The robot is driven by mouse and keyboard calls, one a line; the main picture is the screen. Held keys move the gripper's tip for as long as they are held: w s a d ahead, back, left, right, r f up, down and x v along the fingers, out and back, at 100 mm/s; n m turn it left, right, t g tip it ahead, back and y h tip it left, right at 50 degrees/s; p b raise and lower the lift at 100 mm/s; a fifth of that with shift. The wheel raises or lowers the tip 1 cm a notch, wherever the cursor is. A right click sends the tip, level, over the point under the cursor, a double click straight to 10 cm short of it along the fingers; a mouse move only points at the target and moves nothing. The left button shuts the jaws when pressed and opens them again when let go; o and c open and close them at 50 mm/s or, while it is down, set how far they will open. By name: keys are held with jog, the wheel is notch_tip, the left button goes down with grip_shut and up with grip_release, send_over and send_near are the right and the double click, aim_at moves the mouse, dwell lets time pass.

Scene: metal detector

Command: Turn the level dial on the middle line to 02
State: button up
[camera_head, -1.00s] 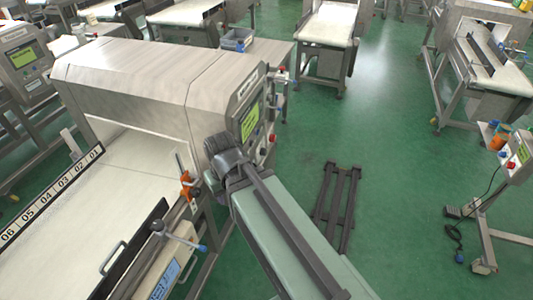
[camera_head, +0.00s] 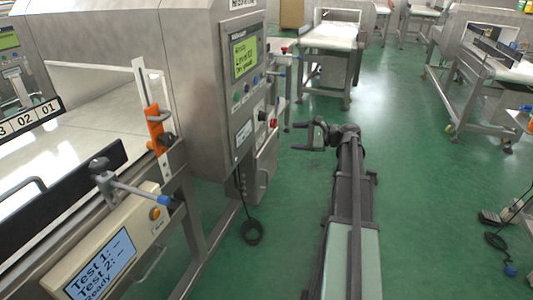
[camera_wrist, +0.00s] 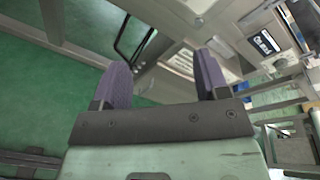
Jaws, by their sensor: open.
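A metal detector (camera_head: 190,60) stands nearest me at left in the head view. Its side control panel (camera_head: 243,112) has a lit green display (camera_head: 244,57) with small text, too blurred to read surely. Small round controls (camera_head: 247,90) sit under the display, and a red knob (camera_head: 274,122) sticks out at its right. I cannot tell which control is the level dial. My gripper (camera_head: 299,137) is open and empty, to the right of the panel and apart from it, with its fingers pointing left. Its two purple-grey fingers also show spread in the wrist view (camera_wrist: 163,80).
A conveyor with a number strip (camera_head: 28,118) lies at left. An orange clamp (camera_head: 158,128), a blue-tipped lever (camera_head: 150,194) and a test screen box (camera_head: 105,255) stand along its near side. A black cable (camera_head: 252,230) hangs below the panel. Green floor is open around my arm.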

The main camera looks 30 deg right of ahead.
aim_at(267, 117)
notch_tip(267, 117, up, 5)
jog(key=w+m+t+y, duration=0.1)
jog(key=m+t, duration=0.1)
jog(key=m, duration=0.2)
jog(key=x, duration=1.1)
jog(key=shift+w+a+p, duration=0.1)
jog(key=shift+p, duration=0.3)
jog(key=c, duration=0.9)
